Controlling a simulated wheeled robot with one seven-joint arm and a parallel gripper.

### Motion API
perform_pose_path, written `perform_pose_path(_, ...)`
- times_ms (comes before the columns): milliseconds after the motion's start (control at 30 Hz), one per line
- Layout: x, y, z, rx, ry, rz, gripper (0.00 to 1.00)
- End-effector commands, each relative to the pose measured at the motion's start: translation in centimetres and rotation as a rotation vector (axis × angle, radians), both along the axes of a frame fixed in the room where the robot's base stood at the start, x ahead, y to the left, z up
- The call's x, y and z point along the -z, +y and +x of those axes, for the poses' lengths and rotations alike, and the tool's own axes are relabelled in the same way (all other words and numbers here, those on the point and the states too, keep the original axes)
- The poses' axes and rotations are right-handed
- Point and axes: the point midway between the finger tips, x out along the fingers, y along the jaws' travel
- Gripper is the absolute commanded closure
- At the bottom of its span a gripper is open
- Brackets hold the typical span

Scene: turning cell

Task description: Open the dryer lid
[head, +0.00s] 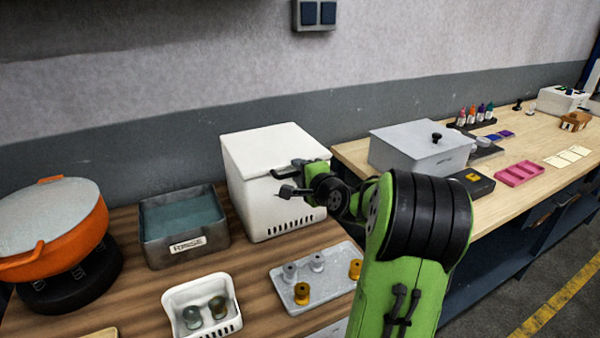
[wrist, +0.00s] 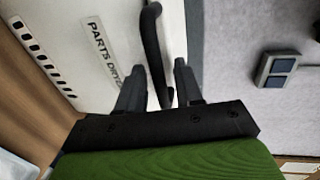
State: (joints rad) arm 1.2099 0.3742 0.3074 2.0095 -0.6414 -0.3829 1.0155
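The dryer (head: 262,200) is a white box with a row of vent slots low on its front. Its white lid (head: 268,145) lies shut. A dark bar handle (head: 284,174) is on the front, near the lid's edge. It also shows in the wrist view as a bent black bar (wrist: 152,45) beside the "PARTS DRY…" label (wrist: 103,52). My gripper (wrist: 160,82) is at the handle, one finger on each side of the bar. The fingers stand apart with a gap on the right; whether the left finger touches the bar I cannot tell.
A grey rinse tub (head: 185,225) and an orange pot (head: 55,228) stand left of the dryer. In front are a white basket (head: 203,305) and a grey tray (head: 315,278) with several spools. A grey lidded box (head: 420,145) stands right. The wall (head: 180,150) is behind the dryer.

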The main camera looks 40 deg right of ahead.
Motion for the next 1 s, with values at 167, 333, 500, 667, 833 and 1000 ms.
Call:
perform_pose_path(167, 0.08, -0.1, 0.3, 0.001, 0.0, 0.0, 0.65)
perform_pose_path(333, 0.08, -0.09, 0.27, 0.0, 0.001, 0.0, 0.75)
perform_pose_path(500, 0.09, -0.09, 0.24, 0.001, 0.001, -0.001, 1.0)
perform_pose_path(667, 0.09, -0.09, 0.23, 0.0, 0.002, 0.0, 1.0)
perform_pose_path(833, 0.02, -0.09, 0.23, 0.0, 0.003, 0.0, 1.0)
perform_pose_path(1000, -0.8, -0.08, 0.24, 0.0, 0.021, 0.004, 1.0)
